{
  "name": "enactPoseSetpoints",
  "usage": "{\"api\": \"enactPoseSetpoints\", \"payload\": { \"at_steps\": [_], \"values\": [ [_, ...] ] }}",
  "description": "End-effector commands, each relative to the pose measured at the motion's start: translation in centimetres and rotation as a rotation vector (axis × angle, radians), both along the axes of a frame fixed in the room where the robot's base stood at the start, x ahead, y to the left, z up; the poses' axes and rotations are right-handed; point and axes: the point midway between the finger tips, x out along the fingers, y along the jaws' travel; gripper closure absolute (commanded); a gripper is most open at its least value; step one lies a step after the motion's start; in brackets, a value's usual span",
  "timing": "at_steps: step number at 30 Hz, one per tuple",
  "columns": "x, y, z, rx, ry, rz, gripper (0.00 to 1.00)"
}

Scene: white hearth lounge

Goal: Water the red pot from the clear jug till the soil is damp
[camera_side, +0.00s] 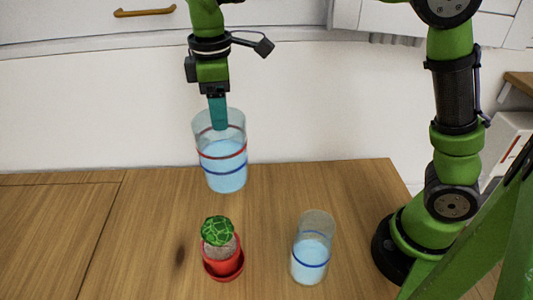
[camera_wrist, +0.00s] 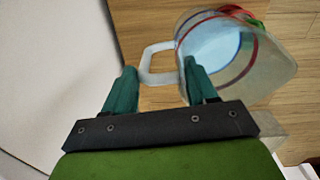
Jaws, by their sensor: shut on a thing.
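The clear jug (camera_side: 222,176) hangs above the table, tilted slightly, with blue-tinted water in it and a red and a blue ring around its wall. My gripper (camera_side: 219,126) is shut on the jug's handle; in the wrist view my gripper (camera_wrist: 159,66) has the pale handle (camera_wrist: 150,62) between its teal fingers, with the jug (camera_wrist: 262,68) to the right. The red pot (camera_side: 223,263) stands upright on a red saucer below the jug, holding a green cactus (camera_side: 217,231) and greyish-brown soil (camera_side: 221,250). No water stream shows.
A second clear vessel (camera_side: 312,250) with water and a blue ring stands on the wooden table (camera_side: 145,235), right of the pot. My arm's base is at the table's right. The table left of the pot is clear. A white cabinet wall (camera_side: 90,100) stands behind.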

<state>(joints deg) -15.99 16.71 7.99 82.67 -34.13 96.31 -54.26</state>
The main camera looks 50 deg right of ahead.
Motion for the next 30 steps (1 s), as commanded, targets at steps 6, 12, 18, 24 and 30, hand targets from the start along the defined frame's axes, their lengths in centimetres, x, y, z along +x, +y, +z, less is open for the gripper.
{"api": "enactPoseSetpoints", "payload": {
  "at_steps": [6, 12, 18, 24, 30],
  "values": [
    [0.8, 7.9, 0.6, 0.011, 0.007, 0.478, 1.00],
    [0.7, 10.9, 0.8, 0.018, 0.008, 0.676, 1.00],
    [0.6, 11.3, 1.1, 0.010, -0.012, 0.712, 1.00],
    [0.6, 11.3, 1.7, -0.013, -0.076, 0.710, 1.00],
    [0.6, 11.3, 2.4, -0.041, -0.152, 0.709, 1.00]
  ]
}}
